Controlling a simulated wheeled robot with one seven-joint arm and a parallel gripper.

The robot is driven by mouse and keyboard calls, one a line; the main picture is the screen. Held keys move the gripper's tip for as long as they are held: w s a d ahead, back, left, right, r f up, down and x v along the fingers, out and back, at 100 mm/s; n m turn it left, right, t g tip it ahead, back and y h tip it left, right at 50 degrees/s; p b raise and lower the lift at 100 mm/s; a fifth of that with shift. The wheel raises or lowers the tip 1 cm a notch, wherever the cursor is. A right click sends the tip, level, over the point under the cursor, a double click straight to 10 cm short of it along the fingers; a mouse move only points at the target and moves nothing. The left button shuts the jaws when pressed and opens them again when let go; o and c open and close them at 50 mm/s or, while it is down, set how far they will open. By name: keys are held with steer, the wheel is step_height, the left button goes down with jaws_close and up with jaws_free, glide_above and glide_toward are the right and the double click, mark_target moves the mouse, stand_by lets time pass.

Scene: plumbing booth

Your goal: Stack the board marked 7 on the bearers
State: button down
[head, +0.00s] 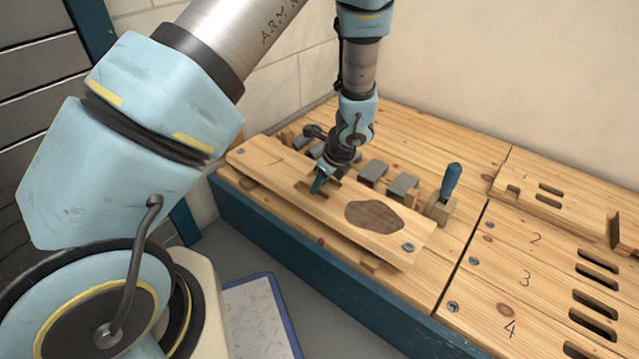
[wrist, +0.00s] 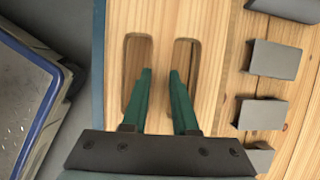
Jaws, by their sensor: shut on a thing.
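The long pale board (head: 300,205) has a faint mark like a 7 near its left end, a dark patch toward its right end and a screw head at each end. My gripper (head: 318,184) is at the board's middle. In the wrist view my gripper (wrist: 161,72) has its green fingers in the board's two slots (wrist: 138,50), shut on the strip between them.
Several grey blocks (head: 403,185) stand behind the board. A blue-handled tool (head: 450,182) stands in a wooden holder to its right. A blue-rimmed tray (head: 262,318) is below the bench's front edge.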

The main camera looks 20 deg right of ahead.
mark_target(323, 188)
steer(key=shift+f+b, duration=0.8)
steer(key=shift+f, duration=0.95)
stand_by(0.7)
steer(key=c, duration=0.6)
jaws_free()
steer(key=p+v, duration=0.4)
steer(key=v, duration=0.6)
steer(key=shift+s+r+p, duration=0.2)
steer(key=shift+r+p, duration=0.15)
steer(key=shift+p, duration=0.05)
steer(key=w+a+r+n+g, duration=0.1)
steer(key=w+a+r+n, duration=0.2)
steer(key=a+r+n, duration=0.5)
steer(key=w+a+r+n+g, duration=0.1)
steer(key=w+a+r+n, duration=0.1)
steer(key=a+r+n, duration=0.5)
steer(key=s+a+r+n+h+p, duration=0.1)
steer(key=s+a+r+n, duration=0.15)
steer(key=a+n, duration=0.55)
steer(key=s+a+r+n+h, duration=0.1)
steer(key=s+a+r+n, duration=0.15)
steer(key=a+n, duration=0.5)
step_height(323, 188, up, 38)
steer(key=a+m+p, duration=0.1)
steer(key=a+p, duration=0.1)
steer(key=p, duration=3.6)
steer(key=shift+r, duration=0.15)
